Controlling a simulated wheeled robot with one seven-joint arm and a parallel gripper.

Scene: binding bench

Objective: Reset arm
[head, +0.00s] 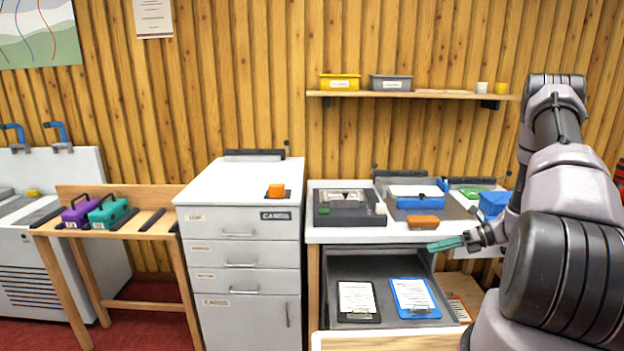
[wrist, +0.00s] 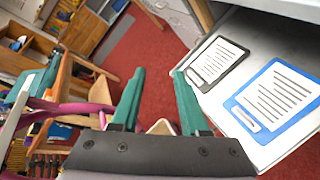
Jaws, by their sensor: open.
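My gripper (head: 446,243) is at the right in the head view, in front of the bench and over the right side of an open drawer. In the wrist view its two green fingers (wrist: 158,95) stand apart with nothing between them. The open drawer (head: 382,262) holds a black clipboard (head: 358,302) and a blue clipboard (head: 415,298), each with a white sheet. Both also show in the wrist view, the black one (wrist: 203,86) and the blue one (wrist: 232,103), to the right of the fingers.
An orange block (head: 422,222) sits at the bench's front edge above the drawer. Another orange block (head: 276,190) is on the white cabinet (head: 225,185). Purple and teal cases (head: 108,213) stand on a wooden table at left. A shelf (head: 415,95) hangs above the bench. Red floor is clear.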

